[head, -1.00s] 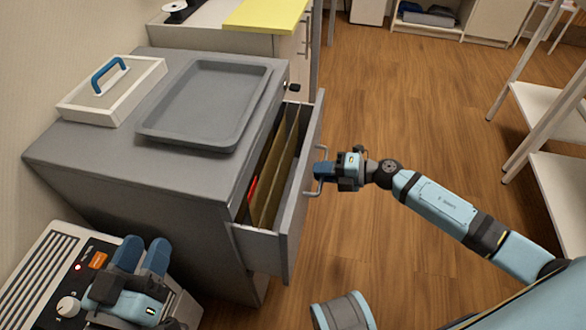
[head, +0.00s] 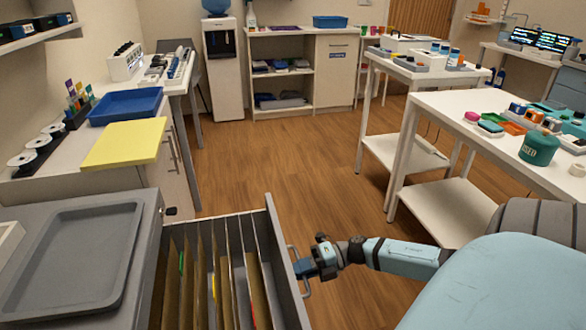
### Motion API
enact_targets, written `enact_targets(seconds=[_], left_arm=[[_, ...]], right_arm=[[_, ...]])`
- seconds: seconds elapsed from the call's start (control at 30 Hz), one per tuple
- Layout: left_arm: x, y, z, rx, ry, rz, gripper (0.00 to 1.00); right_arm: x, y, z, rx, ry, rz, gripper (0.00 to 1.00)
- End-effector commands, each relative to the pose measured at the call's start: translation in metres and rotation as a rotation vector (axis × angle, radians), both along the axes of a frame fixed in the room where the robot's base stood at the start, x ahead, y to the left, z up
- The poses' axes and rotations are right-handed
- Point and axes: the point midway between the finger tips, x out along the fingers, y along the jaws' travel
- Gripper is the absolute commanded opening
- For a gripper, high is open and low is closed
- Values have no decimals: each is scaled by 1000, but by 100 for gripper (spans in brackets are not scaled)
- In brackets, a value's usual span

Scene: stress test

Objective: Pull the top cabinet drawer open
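The grey cabinet (head: 144,245) is at the lower left, with its top drawer (head: 281,255) pulled well out. Several hanging folders (head: 230,280) stand inside the drawer. The bar handle (head: 306,290) is on the drawer's front. My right gripper (head: 301,268) is at this handle, its blue fingers closed around the bar; the exact contact is small in the view. My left gripper is out of view.
A grey tray (head: 72,255) lies on the cabinet top. A counter with a yellow board (head: 125,143) stands behind it. White tables (head: 460,115) stand to the right. The wooden floor (head: 300,170) beyond the drawer is clear.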

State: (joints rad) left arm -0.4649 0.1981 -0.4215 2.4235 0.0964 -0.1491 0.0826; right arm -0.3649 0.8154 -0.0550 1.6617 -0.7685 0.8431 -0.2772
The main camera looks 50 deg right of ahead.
Motion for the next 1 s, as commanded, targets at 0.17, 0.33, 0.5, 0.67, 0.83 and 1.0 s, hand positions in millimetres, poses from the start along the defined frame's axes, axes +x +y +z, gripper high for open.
enact_targets(seconds=[0.17,0.33,0.5,0.67,0.83,1.0], left_arm=[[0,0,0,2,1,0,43],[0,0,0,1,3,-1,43],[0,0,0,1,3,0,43],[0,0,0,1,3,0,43],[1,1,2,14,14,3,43],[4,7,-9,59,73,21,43]], right_arm=[[0,0,0,0,-1,0,0],[0,0,0,-1,-1,0,26],[0,0,0,0,0,0,37],[0,-1,0,0,0,0,37],[-9,-13,4,-2,2,0,37],[-29,-42,12,-2,5,-2,37]])
